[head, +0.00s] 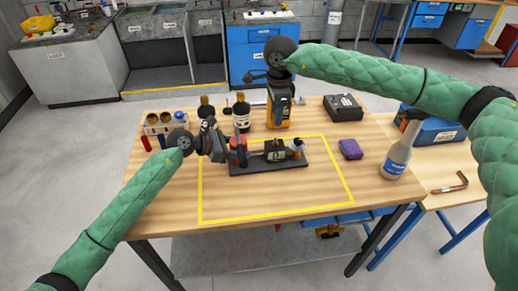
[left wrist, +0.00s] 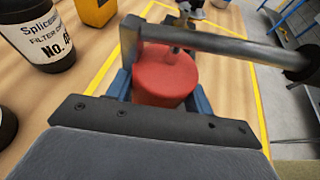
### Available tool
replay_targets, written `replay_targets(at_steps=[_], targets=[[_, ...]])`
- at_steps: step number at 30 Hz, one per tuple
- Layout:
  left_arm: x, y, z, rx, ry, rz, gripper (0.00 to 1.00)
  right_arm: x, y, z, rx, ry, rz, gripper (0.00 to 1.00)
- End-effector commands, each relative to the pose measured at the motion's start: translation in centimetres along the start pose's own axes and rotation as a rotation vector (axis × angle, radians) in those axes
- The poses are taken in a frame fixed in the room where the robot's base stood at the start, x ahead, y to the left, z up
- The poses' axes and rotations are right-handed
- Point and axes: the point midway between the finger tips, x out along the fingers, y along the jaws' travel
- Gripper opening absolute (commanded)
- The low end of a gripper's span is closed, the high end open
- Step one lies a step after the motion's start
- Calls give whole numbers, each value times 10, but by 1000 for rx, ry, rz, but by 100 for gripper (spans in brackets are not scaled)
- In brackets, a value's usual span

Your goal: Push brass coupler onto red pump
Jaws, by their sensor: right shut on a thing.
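The red pump (head: 238,144) stands at the left end of a dark base (head: 262,165). In the left wrist view, the pump (left wrist: 166,75) is a red cylinder between the blue fingers of my left gripper (left wrist: 160,98). Those fingers are spread on either side of it; whether they press on it is unclear. In the head view my left gripper (head: 225,150) is low beside the pump. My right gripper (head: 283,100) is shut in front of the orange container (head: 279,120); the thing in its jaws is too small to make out. I cannot identify the brass coupler with certainty.
A black block (head: 275,152) and a small pale fitting (head: 297,148) sit on the base. Dark labelled bottles (head: 241,118) stand behind. A purple block (head: 351,149) and spray bottle (head: 397,157) are at right. The table's front is clear.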

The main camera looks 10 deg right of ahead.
Motion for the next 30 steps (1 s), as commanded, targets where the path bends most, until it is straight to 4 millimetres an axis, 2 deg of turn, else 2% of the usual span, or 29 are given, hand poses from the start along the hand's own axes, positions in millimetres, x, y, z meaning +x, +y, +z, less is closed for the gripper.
replay_targets(at_steps=[1,4,5,10,21,30], targets=[[0,0,0,0,0,1,34,0,0,0,0,0,0,3],[0,0,0,0,0,1,15,0,0,0,0,0,0,3],[0,0,0,0,0,1,11,0,0,0,0,0,0,3],[0,0,0,0,0,1,11,7,0,0,0,0,2,3],[0,1,0,0,0,1,11,48,0,0,1,1,0,3],[-1,1,0,0,0,2,11,49,0,1,1,1,-1,3]])
